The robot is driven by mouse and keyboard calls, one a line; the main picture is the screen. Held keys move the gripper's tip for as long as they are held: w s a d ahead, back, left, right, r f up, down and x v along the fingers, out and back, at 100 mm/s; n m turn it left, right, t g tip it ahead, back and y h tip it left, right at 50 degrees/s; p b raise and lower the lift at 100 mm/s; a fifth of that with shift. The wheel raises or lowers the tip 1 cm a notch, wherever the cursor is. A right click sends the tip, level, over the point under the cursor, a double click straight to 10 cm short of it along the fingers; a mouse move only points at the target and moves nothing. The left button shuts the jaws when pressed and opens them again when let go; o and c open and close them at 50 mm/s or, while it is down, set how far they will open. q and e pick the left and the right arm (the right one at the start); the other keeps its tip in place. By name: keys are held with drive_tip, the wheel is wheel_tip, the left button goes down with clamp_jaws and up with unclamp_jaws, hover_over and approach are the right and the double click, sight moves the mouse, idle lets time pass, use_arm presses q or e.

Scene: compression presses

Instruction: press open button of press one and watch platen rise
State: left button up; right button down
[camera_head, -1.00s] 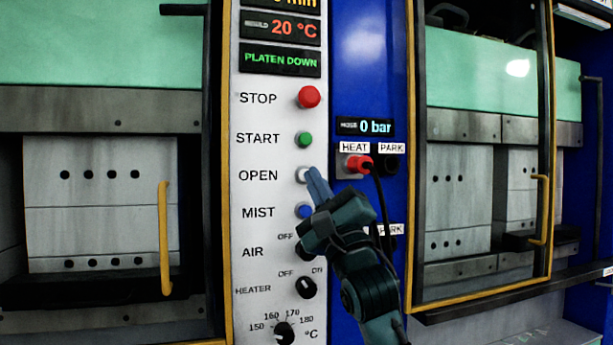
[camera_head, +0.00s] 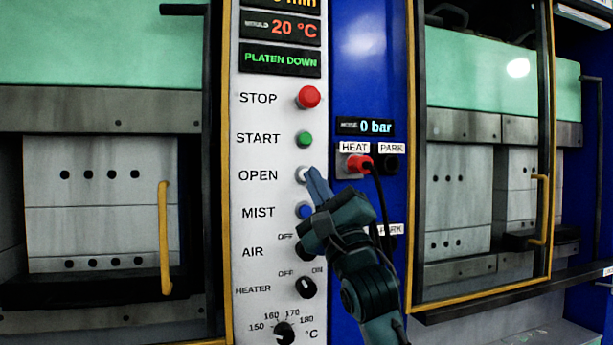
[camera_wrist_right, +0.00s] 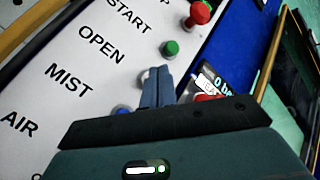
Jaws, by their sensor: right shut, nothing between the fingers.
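The white OPEN button (camera_head: 301,174) sits on the white control panel (camera_head: 262,200), between the green START button (camera_head: 304,139) and the blue MIST button (camera_head: 304,211). My right gripper (camera_head: 313,172) is shut and empty, its blue fingertips at the right edge of the OPEN button; I cannot tell if they touch it. In the right wrist view the fingers (camera_wrist_right: 158,72) cover most of that button. The display (camera_head: 280,60) reads PLATEN DOWN. The left press's grey platen block (camera_head: 100,205) shows behind its yellow handle (camera_head: 165,238). My left gripper is not in view.
A red STOP button (camera_head: 309,97) is above START. A red plug (camera_head: 359,163) with a black cable sits in the HEAT socket, right of my fingers. The AIR and HEATER knobs (camera_head: 306,287) are below. A second press (camera_head: 459,190) stands at the right.

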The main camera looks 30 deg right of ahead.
drive_tip(key=shift+w, duration=0.15)
idle(0.4)
drive_tip(key=shift+w+d, duration=0.1)
drive_tip(key=shift+w, duration=0.2)
